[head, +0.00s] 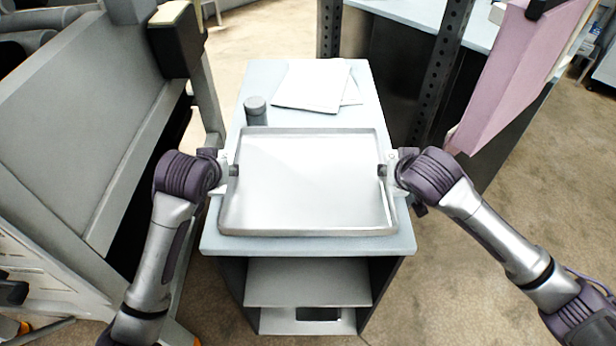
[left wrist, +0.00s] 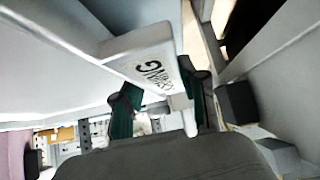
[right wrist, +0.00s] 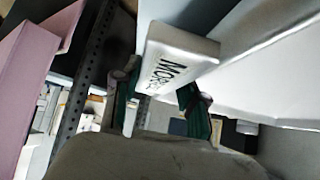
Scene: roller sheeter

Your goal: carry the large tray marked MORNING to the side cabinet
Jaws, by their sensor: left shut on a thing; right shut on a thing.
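The large metal tray (head: 308,185) is flat and empty, over the top of the small cabinet (head: 215,243). I cannot tell whether it rests on the top or hangs just above it. My left gripper (head: 232,171) is shut on the tray's left side. In the left wrist view its fingers are at a white label plate (left wrist: 140,50) whose letters end in "NG". My right gripper (head: 384,170) is shut on the tray's right side. In the right wrist view its fingers are at a white plate (right wrist: 180,50) with letters starting "MOR". The fingertips are partly hidden.
A grey cylinder (head: 256,111) and white sheets (head: 312,85) lie behind the tray on the cabinet top. A large grey machine (head: 80,110) stands close on the left. A perforated post (head: 440,70) and a pink panel (head: 510,75) are at the right. Floor is open at the right.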

